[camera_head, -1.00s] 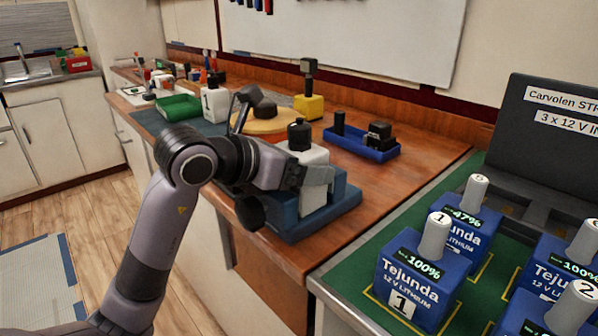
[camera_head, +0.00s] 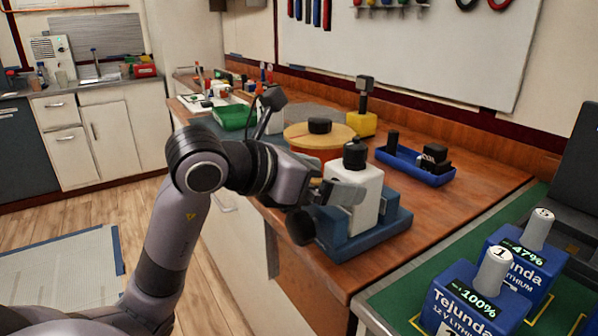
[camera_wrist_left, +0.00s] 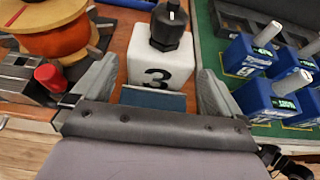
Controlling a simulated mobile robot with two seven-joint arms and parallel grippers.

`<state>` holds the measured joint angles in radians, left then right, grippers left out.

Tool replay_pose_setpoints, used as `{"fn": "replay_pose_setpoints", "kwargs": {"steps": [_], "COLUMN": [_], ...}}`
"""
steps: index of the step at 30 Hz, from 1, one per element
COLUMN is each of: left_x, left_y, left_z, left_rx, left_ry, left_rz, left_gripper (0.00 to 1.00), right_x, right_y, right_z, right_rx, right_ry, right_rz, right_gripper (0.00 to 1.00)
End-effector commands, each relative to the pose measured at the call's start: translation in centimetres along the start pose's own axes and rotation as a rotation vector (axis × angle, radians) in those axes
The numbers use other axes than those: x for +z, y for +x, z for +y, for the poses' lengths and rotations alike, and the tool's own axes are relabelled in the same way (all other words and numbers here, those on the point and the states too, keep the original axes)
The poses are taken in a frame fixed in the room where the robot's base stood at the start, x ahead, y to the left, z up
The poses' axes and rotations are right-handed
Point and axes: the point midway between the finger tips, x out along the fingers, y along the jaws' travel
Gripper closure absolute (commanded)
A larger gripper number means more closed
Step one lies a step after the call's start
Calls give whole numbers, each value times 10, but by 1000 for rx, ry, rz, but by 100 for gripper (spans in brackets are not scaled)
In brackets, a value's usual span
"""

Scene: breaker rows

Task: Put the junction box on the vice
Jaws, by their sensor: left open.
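The junction box, a white box with a black knob on top (camera_head: 367,196), stands upright on the blue vice (camera_head: 390,232) near the bench's front edge. In the left wrist view the box (camera_wrist_left: 160,68) shows a black "3", with a blue part of the vice (camera_wrist_left: 152,99) in front of it. My left gripper (camera_head: 343,192) is open at the box's left side. In the left wrist view its two fingers (camera_wrist_left: 155,78) are apart, with the box ahead between them and gaps beside it. Whether a finger touches the box I cannot tell. My right gripper is out of view.
A blue tray (camera_head: 410,172) with black parts lies behind the vice. An orange spool with a pale top (camera_head: 300,138) and a yellow-based tool (camera_head: 362,123) stand further back. Blue batteries (camera_head: 462,302) stand on the green mat at right. Wooden bench top right of the tray is clear.

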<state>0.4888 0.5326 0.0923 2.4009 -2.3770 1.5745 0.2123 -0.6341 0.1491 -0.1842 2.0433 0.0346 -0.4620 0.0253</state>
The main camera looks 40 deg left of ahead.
Motion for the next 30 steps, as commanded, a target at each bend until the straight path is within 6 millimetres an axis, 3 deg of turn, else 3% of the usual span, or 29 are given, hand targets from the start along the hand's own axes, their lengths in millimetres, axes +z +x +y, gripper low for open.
{"fn": "replay_pose_setpoints", "kwargs": {"steps": [4,12,30], "left_x": [-1,-2,0], "left_y": [-35,-52,-60], "left_z": [0,0,0], "left_rx": [3,-1,0], "left_ry": [4,1,-1], "left_rz": [-2,-3,1], "left_gripper": [0,0,0], "right_x": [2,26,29], "right_y": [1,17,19], "right_z": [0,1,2], "right_rx": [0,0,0], "right_ry": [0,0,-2], "right_rz": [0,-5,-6], "right_gripper": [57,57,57]}}
